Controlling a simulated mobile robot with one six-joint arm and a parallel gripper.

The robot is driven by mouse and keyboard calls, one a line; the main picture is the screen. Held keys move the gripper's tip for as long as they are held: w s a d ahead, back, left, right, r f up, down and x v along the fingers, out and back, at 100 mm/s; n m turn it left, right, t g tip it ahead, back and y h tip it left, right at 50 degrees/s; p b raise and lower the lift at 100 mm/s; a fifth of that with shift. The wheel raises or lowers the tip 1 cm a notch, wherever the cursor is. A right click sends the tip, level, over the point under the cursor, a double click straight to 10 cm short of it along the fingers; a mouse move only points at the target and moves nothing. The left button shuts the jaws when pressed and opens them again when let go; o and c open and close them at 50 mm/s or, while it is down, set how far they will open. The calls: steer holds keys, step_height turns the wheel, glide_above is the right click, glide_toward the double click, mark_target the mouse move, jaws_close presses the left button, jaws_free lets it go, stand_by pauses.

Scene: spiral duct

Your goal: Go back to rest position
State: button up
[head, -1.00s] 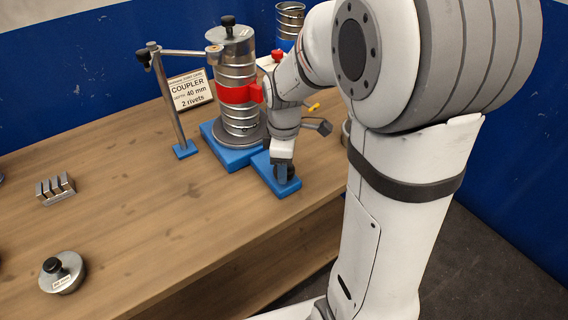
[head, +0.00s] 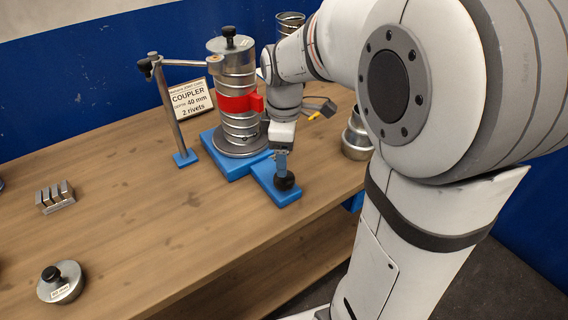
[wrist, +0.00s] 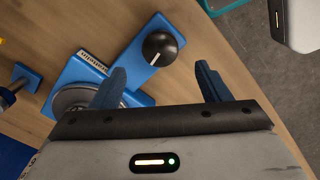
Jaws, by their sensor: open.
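My gripper (head: 281,160) is above the front blue plate beside the duct stand, fingers pointing down. In the wrist view my gripper (wrist: 162,85) has its two blue fingers spread apart with nothing between them. A black knob (head: 286,181) with a white mark stands on the blue plate (head: 274,191); in the wrist view the knob (wrist: 160,48) lies ahead of the fingers, apart from them. The spiral duct (head: 234,78) stands upright on its blue base (head: 222,160), with a red clamp band (head: 238,103) around it.
A clamp post (head: 170,115) and a coupler sign (head: 192,98) stand left of the duct. Metal rings (head: 356,138) sit right of my wrist. A slotted metal block (head: 55,197) and a knobbed lid (head: 60,284) lie at left. The middle of the wooden table is clear.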

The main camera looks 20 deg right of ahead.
steer(key=shift+r, duration=0.45)
steer(key=shift+s, duration=0.1)
steer(key=s+m+t, duration=0.2)
steer(key=s+m, duration=1.1)
steer(key=shift+s+f+t, duration=0.25)
steer(key=shift+t, duration=0.15)
stand_by(0.5)
